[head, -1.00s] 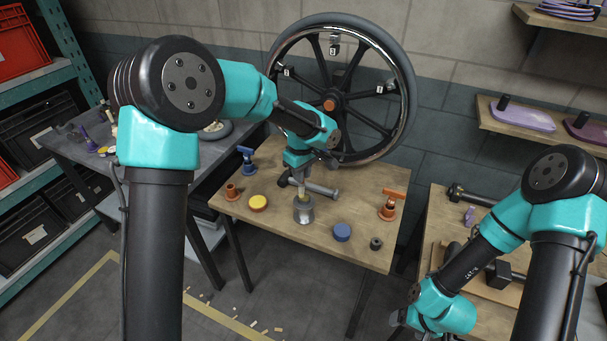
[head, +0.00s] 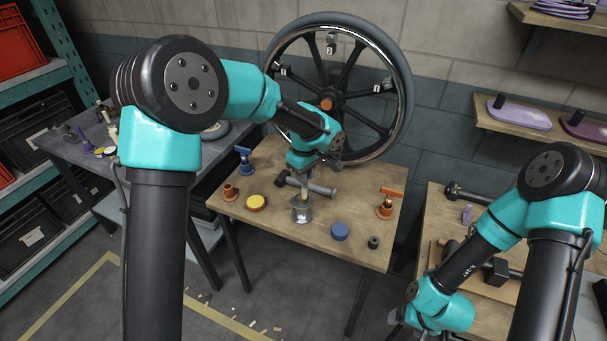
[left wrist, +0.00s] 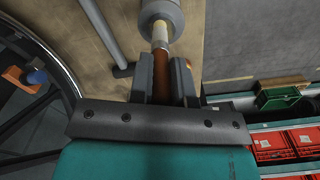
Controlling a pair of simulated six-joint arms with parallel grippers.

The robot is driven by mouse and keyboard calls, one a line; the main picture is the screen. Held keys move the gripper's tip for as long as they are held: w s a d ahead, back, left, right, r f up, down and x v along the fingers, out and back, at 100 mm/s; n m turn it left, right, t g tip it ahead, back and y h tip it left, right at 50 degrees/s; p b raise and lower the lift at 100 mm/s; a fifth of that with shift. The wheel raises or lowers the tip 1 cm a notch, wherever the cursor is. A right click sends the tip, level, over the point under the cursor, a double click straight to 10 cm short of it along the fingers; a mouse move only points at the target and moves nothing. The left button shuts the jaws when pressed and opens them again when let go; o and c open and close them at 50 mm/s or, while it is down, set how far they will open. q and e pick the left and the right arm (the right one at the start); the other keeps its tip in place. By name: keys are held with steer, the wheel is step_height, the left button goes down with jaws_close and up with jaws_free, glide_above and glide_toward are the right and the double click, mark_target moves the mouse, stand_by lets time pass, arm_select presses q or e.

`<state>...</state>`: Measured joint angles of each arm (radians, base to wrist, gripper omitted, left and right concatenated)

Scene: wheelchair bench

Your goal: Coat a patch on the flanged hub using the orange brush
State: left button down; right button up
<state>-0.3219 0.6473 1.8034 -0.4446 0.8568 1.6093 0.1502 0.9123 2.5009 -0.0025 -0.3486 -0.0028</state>
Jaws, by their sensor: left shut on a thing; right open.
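My left gripper (head: 327,185) is above the middle of the wooden bench and shut on the orange brush. In the left wrist view the brush's orange-brown handle (left wrist: 161,72) is between the fingers, with a pale section below it. The brush points down at a grey metal cylinder (head: 302,215), and its tip meets the cylinder's top; how deep it sits I cannot tell. A grey tube with a dark flanged end (head: 322,189) lies just behind; I cannot tell for certain which part is the flanged hub. My right gripper (head: 398,320) is low at the right, open, partly hidden by its arm.
The bench also holds a yellow disc (head: 256,203), a blue disc (head: 340,231), a black ring (head: 374,242), a blue T-handled item (head: 243,158), an orange T-handled item (head: 387,205) and an orange-brown holder (head: 229,192). A large wheel (head: 402,95) stands behind.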

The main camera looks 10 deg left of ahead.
arm_select(q)
steer(key=shift+w+a, duration=0.2)
steer(key=shift+a, duration=0.65)
steer(key=shift+d, duration=0.1)
steer(key=shift+s+d, duration=0.2)
steer(key=shift+d, duration=0.6)
steer(key=shift+s+a, duration=0.1)
steer(key=shift+a, duration=0.05)
steer(key=shift+s+a+f, duration=0.1)
steer(key=shift+s+a, duration=0.15)
steer(key=shift+a, duration=0.2)
steer(key=shift+w, duration=0.15)
